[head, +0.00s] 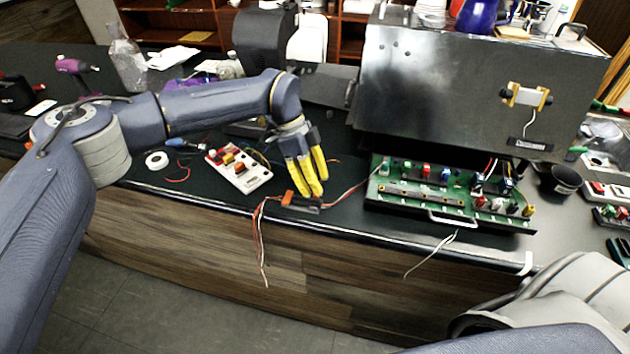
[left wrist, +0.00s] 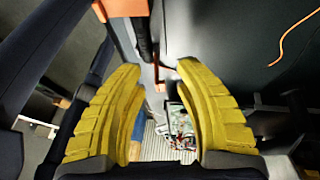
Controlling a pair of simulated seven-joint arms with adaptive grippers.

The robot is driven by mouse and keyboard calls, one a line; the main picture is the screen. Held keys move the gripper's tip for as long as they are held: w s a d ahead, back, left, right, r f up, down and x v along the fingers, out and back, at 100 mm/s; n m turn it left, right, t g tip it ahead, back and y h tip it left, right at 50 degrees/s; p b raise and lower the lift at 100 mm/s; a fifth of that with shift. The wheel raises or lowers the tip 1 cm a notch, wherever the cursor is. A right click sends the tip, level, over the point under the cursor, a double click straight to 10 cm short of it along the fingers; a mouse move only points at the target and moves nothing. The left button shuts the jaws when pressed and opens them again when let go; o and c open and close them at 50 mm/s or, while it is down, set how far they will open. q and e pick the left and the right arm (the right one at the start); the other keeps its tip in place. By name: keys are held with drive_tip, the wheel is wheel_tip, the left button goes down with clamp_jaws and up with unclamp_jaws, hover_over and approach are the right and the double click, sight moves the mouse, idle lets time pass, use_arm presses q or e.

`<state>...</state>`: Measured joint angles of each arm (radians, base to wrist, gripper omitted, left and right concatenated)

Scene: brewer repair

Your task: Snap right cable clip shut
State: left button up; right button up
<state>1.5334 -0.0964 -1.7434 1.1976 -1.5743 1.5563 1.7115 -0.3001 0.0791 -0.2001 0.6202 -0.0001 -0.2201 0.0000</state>
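A small orange and black cable clip (head: 302,206) lies near the counter's front edge, with thin red and white wires running from it. I cannot tell for sure whether its lid is open. My left gripper (head: 312,191) points down just above and behind it, its yellow fingers partly covering it. In the left wrist view the fingers are apart with nothing between them (left wrist: 158,68). An orange block (left wrist: 122,8) and a black bar (left wrist: 143,38) with an orange end (left wrist: 160,76) show beyond the fingertips. My right gripper is not in view.
A green circuit board (head: 450,190) with a metal handle lies to the right, below a large steel brewer housing (head: 450,90). A white board (head: 238,170) with colored parts lies to the left. Loose wires (head: 262,245) hang over the counter's front edge.

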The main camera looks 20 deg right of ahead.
use_arm(q)
clamp_jaws()
drive_tip(key=shift+s+a+r+m+t+h, duration=0.15)
drive_tip(key=shift+s+a+t+h, duration=0.15)
drive_tip(key=shift+t+h, duration=0.35)
drive_tip(key=shift+s+a+f+m+t+h, duration=0.15)
drive_tip(key=shift+s+t+h, duration=0.25)
drive_tip(key=shift+t, duration=0.35)
drive_tip(key=shift+s+a+m+t+h, duration=0.15)
drive_tip(key=shift+s+a+t+h, duration=0.05)
drive_tip(key=shift+t+h, duration=0.4)
drive_tip(key=shift+s+a+m+t+h, duration=0.15)
drive_tip(key=shift+t+h, duration=0.3)
drive_tip(key=shift+t, duration=0.15)
drive_tip(key=shift+f, duration=0.1)
